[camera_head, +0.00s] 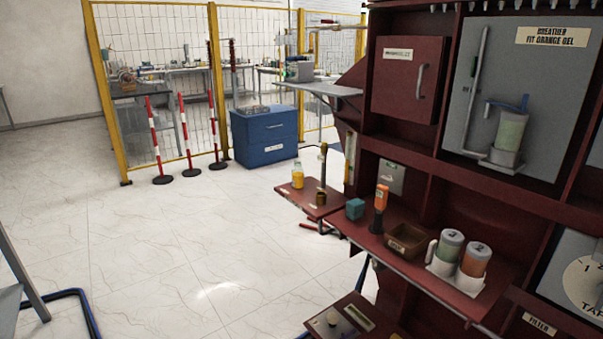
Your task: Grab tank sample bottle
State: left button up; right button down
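A small bottle with yellow contents and a pale cap (298,176) stands upright on a small dark red side shelf (290,197) near the middle of the head view. It looks like the sample bottle, but any label on it is too small to read. A brown cup-like part (321,198) stands to its right, below an upright pipe (323,165). Neither of my grippers shows in this view, so their state and their distance to the bottle cannot be seen.
A blue cabinet (264,134) and striped posts (189,137) stand behind. The pale floor (190,240) at left is clear.

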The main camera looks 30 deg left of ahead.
aim_at(296, 172)
jog(key=u, duration=1.05)
